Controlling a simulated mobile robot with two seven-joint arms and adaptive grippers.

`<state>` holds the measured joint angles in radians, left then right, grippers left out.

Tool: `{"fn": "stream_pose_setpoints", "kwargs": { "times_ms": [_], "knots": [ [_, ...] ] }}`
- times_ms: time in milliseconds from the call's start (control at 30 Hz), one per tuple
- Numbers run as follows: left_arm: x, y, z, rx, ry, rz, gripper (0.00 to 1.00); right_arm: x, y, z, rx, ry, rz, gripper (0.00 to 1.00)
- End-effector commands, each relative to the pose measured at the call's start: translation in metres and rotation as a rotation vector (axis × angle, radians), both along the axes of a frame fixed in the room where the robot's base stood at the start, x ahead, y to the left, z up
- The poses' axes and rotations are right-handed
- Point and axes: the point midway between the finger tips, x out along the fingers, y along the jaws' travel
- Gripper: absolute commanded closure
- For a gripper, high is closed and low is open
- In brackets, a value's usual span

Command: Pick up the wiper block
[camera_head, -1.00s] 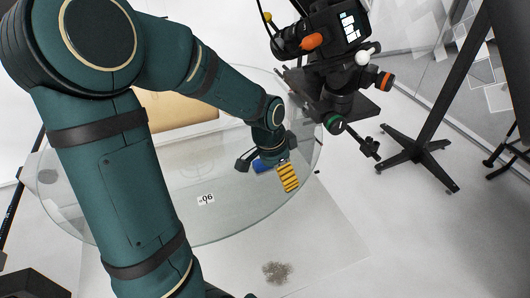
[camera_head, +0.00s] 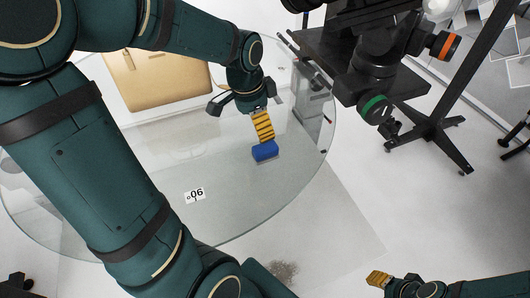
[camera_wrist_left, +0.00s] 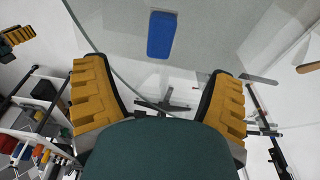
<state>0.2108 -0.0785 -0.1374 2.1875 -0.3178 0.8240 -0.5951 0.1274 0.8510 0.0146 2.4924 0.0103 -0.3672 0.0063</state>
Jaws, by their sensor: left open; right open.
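The wiper block (camera_head: 265,151) is a small blue block lying on the round glass turntable (camera_head: 150,218). It also shows in the left wrist view (camera_wrist_left: 161,35), at the top middle beyond the fingertips. My left gripper (camera_head: 238,120) is open above the glass, with one yellow ribbed pad next to the block in the head view. The left wrist view shows both pads of this gripper (camera_wrist_left: 160,95) spread wide with nothing between them. My right gripper (camera_head: 379,279) is partly in view at the bottom right, away from the block; it is open.
A gold-brown flat case (camera_head: 165,78) lies at the back left. A small label reading 06 (camera_head: 195,195) is on the glass. A black stand with star feet (camera_head: 437,128) is at the right. A dark speckled patch (camera_head: 283,272) lies at the front. Glass around the block is clear.

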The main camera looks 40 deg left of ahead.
Motion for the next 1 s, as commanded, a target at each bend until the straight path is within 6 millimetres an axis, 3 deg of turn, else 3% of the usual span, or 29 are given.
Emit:
{"fn": "stream_pose_setpoints", "kwargs": {
  "times_ms": [300,567,833,1000],
  "knots": [
    [0.008,-0.004,-0.058,-0.001,0.004,0.0,0.16,-0.004,0.001,-0.012,0.003,0.009,0.009,0.53],
    [0.012,-0.005,-0.075,0.0,0.001,-0.001,0.16,-0.005,0.001,-0.015,0.004,0.011,0.011,0.53],
    [0.022,-0.009,-0.112,-0.001,0.003,0.001,0.16,-0.008,0.002,-0.025,0.005,0.017,0.015,0.53],
    [0.024,-0.009,-0.122,0.0,0.0,0.0,0.16,-0.009,0.002,-0.026,0.006,0.02,0.018,0.53]
  ]
}}
